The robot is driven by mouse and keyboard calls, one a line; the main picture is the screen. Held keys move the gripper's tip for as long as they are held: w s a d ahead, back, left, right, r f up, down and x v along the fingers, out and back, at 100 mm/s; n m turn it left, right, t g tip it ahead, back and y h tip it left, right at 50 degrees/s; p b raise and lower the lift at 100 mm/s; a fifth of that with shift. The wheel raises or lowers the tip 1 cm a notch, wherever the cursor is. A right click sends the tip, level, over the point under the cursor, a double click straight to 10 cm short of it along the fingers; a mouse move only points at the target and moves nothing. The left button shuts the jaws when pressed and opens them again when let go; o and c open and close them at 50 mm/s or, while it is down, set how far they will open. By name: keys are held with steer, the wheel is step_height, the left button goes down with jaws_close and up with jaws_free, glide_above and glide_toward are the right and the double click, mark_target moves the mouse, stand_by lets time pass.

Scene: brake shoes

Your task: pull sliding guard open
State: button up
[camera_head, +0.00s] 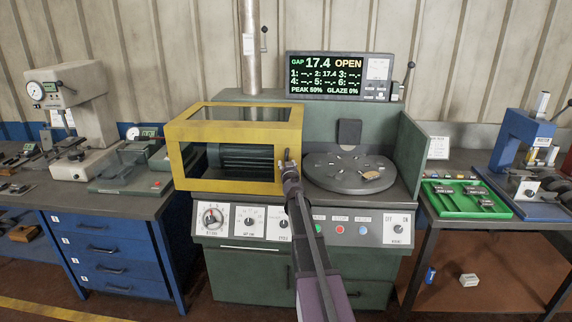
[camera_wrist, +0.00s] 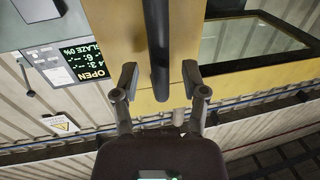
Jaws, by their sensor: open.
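The sliding guard (camera_head: 290,115) is a yellow box frame with clear panels, standing at the left side of the green machine. Its yellow surface also shows in the wrist view (camera_wrist: 112,40). A dark vertical handle bar (camera_wrist: 157,45) stands out from the guard. My gripper (camera_wrist: 159,80) is open, with one fingertip on each side of the bar and a visible gap to each. In the head view my gripper (camera_head: 287,160) is at the guard's right edge and hides most of the handle. The display reads OPEN.
A round turntable (camera_head: 350,184) with small pieces on it lies right of the guard. The display (camera_head: 339,76) stands behind it. A control panel (camera_head: 345,230) runs along the front. A green tray (camera_head: 482,203) and blue press (camera_head: 525,135) stand on the right bench.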

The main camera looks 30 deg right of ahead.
steer(key=v, duration=1)
steer(key=shift+s+a, duration=0.2)
steer(key=shift+s, duration=0.15)
steer(key=s+a+f+n+g+y+p, duration=0.15)
steer(key=a+y, duration=0.25)
steer(key=a, duration=0.4)
steer(key=s+a+f+n+g+y, duration=0.1)
steer(key=a+f+n+y, duration=0.15)
steer(key=a, duration=0.65)
steer(key=s+a+f+n+g+y+p, duration=0.1)
steer(key=a+n+g+y, duration=0.15)
steer(key=a+y, duration=0.4)
steer(key=s+a+f+g+h+p, duration=0.1)
steer(key=s+a+f+g+h, duration=0.1)
steer(key=s+a+f+g, duration=0.6)
steer(key=s+m+g+h+p, duration=0.1)
steer(key=s+m+g+h, duration=0.1)
steer(key=s, duration=1.2)
steer(key=shift+a+f+g+h, duration=0.35)
steer(key=shift+g+h, duration=0.45)
steer(key=shift+h, duration=0.2)
